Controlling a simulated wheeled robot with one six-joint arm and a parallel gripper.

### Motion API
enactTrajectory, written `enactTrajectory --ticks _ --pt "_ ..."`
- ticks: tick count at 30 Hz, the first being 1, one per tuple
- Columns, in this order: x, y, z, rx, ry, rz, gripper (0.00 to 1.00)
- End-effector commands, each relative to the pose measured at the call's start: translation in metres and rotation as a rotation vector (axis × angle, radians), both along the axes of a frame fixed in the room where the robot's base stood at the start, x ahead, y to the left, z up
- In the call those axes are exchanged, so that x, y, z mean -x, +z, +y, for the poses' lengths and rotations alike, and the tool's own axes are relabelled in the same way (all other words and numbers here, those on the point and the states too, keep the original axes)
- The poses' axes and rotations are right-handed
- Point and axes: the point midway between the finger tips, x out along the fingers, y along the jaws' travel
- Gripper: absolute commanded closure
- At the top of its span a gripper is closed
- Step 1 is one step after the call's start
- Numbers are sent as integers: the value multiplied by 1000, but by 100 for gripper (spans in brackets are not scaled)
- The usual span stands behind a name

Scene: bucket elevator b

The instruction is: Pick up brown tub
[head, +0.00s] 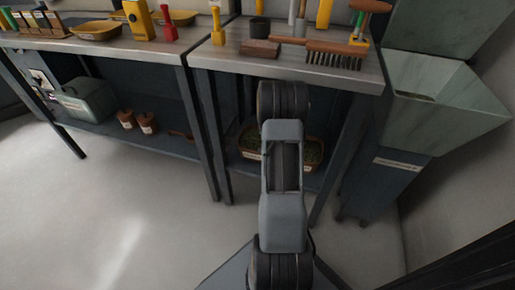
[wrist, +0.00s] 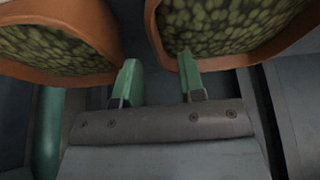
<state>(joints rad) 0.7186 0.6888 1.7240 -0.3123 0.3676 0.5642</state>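Two brown tubs filled with green, pellet-like contents show in the wrist view: a left tub (wrist: 112,28) and a right tub (wrist: 153,30). In the head view, parts of brown tub (head: 246,153) show on the lower shelf, on both sides of my arm. My gripper (wrist: 158,78) is open, with two green fingers apart and nothing held between them. The left finger points toward the gap beside the left tub. The right finger overlaps the near edge of the right tub; I cannot tell whether it touches. My arm hides the gripper in the head view.
Bench legs flank my arm. A grey-green hopper machine (head: 430,95) stands at right. The floor (head: 110,210) at left is clear.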

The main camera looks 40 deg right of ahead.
Motion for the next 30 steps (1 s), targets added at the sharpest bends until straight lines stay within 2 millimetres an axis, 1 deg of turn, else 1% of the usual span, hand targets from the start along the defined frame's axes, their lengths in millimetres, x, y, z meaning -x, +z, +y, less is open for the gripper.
enactTrajectory --ticks 4,9,13,18,25,30 --pt "-1 -9 -3 -1 -1 1 63" --pt "-5 -33 -11 -1 -3 2 63" --pt "-8 -46 -17 -1 -2 1 63" --pt "-10 -53 -20 0 -3 0 63" --pt "-10 -52 -20 0 -3 0 63" --pt "-10 -52 -20 0 -3 0 80"
